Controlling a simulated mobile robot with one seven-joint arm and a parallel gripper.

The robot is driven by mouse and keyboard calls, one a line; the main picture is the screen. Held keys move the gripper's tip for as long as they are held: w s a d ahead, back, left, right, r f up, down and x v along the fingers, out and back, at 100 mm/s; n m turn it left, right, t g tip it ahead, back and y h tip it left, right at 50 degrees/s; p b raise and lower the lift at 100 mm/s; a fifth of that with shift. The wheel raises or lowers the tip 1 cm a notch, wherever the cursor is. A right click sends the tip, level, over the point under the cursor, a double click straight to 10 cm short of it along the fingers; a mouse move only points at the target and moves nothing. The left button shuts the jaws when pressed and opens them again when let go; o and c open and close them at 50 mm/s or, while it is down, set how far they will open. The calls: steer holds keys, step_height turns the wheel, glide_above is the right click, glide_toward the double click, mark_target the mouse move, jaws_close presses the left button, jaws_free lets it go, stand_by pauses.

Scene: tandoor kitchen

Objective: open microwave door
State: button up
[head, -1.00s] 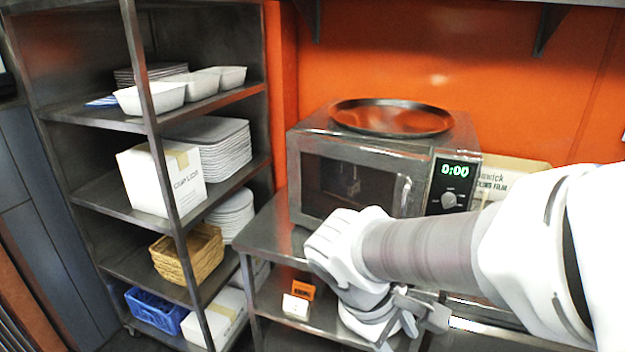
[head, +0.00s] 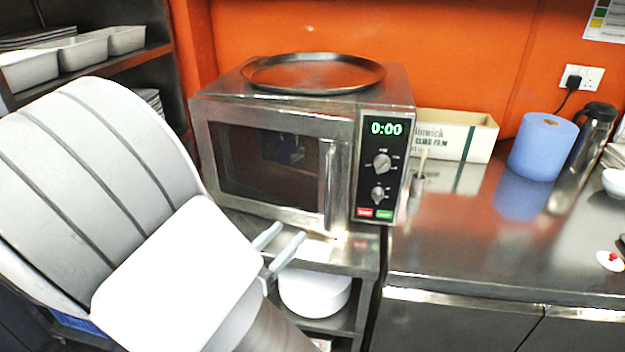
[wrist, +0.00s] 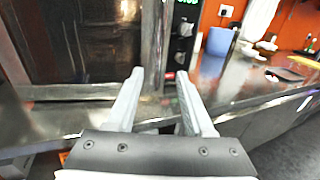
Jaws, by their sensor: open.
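The microwave (head: 300,145) is a steel box with a dark window, standing on a steel shelf unit against the orange wall. Its door is shut. The upright bar handle (head: 328,187) is on the right side of the door, left of the control panel (head: 381,168), which reads 0:00. My gripper (head: 285,242) is open and empty, below and a little left of the handle in the head view. In the wrist view my gripper (wrist: 160,92) points toward the lower right part of the microwave (wrist: 95,45). I see no contact with the handle.
A round tray (head: 314,73) lies on top of the microwave. To the right, a steel counter (head: 450,240) holds a cling film box (head: 455,135), a blue paper roll (head: 541,147) and a flask (head: 588,140). White bowls (head: 315,290) sit on the shelf below.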

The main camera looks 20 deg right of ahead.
mark_target(327, 193)
steer(key=b+x, duration=0.1)
steer(key=x, duration=1.6)
steer(key=shift+w, duration=0.1)
jaws_close()
stand_by(0.8)
